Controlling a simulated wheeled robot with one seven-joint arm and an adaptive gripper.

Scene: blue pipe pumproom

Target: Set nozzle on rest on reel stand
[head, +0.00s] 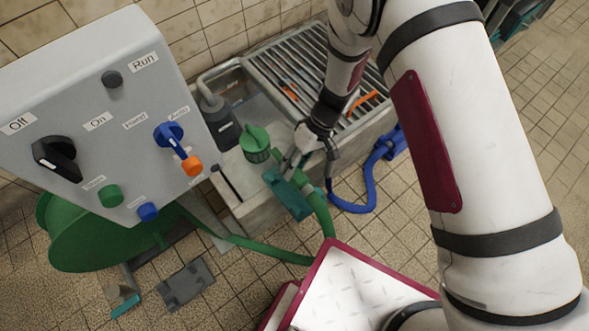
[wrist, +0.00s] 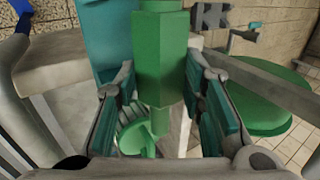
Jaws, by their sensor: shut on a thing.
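My gripper (head: 291,166) is shut on the green nozzle, above the edge of the concrete sink. In the wrist view the nozzle's green hexagonal body (wrist: 160,62) stands between the teal-padded fingers (wrist: 162,112). A green hose (head: 320,215) runs from it down to the floor and back to the green reel (head: 100,238), lower left, partly behind the control panel. The reel also shows at the right of the wrist view (wrist: 268,98). A grey bracket (head: 184,284) and a teal-tipped part (head: 123,300) lie low beside the reel; I cannot tell which part is the rest.
The grey control panel (head: 100,100) stands close at left. A green strainer-like part (head: 257,143) and a dark pump (head: 222,125) are by the sink. A teal block (head: 288,195) is just below my gripper. A blue hose (head: 368,190) lies right. Tiled floor is open far right.

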